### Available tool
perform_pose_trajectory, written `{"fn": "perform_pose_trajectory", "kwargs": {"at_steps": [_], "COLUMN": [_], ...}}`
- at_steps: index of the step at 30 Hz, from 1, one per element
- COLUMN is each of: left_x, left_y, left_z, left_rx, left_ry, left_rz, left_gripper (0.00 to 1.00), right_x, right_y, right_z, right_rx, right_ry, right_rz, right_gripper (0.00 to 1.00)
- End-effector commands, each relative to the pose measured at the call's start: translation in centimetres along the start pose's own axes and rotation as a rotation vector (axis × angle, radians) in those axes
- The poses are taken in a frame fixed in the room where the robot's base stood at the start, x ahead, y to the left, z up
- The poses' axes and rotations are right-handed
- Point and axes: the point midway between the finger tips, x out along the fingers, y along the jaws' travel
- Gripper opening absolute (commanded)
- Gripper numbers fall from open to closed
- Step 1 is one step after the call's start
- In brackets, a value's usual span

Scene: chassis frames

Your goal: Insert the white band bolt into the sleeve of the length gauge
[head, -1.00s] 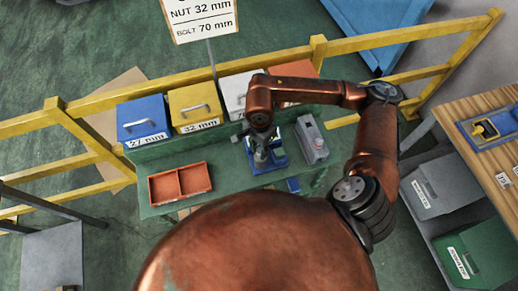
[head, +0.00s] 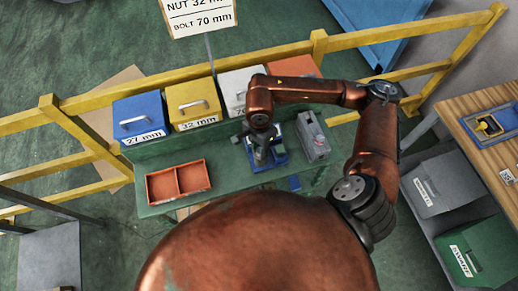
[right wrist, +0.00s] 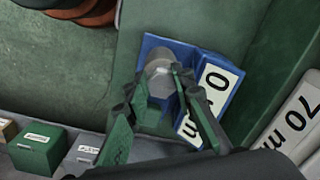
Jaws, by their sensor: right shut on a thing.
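The length gauge is a blue block (right wrist: 218,76) with a white label in the right wrist view; the label is partly covered. In the head view the blue gauge (head: 280,151) stands on the green bench. My right gripper (right wrist: 163,86) is over the gauge, its green fingers shut around a grey, round-ended piece (right wrist: 159,62), apparently the bolt. No white band shows on it, and I cannot tell whether its lower end is inside the sleeve. In the head view my right gripper (head: 262,158) points down at the gauge. My left gripper is not in view.
A grey box-shaped device (head: 313,136) stands right of the gauge. A red two-part tray (head: 178,183) lies to the left. Blue (head: 138,118), yellow (head: 193,103), white (head: 232,88) and orange (head: 293,68) bins line the bench's back, before a yellow railing (head: 320,45).

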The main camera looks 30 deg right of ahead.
Motion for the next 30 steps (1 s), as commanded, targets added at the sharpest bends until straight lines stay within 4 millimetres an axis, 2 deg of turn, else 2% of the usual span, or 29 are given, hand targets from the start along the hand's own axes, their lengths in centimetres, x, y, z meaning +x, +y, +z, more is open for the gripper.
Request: {"fn": "perform_pose_trajectory", "kwargs": {"at_steps": [4,5,13,23,26,30], "left_x": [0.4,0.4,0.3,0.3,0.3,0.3], "left_y": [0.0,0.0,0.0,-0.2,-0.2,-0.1], "left_z": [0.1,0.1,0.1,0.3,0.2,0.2], "left_rx": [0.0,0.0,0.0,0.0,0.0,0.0], "left_ry": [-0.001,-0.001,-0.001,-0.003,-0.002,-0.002], "left_rz": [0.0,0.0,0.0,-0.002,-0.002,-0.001], "left_gripper": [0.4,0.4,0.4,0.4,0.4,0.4], "right_x": [0.4,0.4,0.3,0.1,-0.9,-3.5], "right_y": [0.0,0.0,0.0,0.0,-0.1,-0.2], "right_z": [0.0,0.0,0.0,0.0,0.0,0.0], "right_rx": [0.0,0.0,0.0,0.0,0.0,-0.001], "right_ry": [0.0,0.0,0.0,0.0,0.001,0.001], "right_rz": [0.0,-0.001,0.0,-0.001,-0.002,-0.005], "right_gripper": [0.0,0.24,0.43,0.43,0.43,0.43]}}
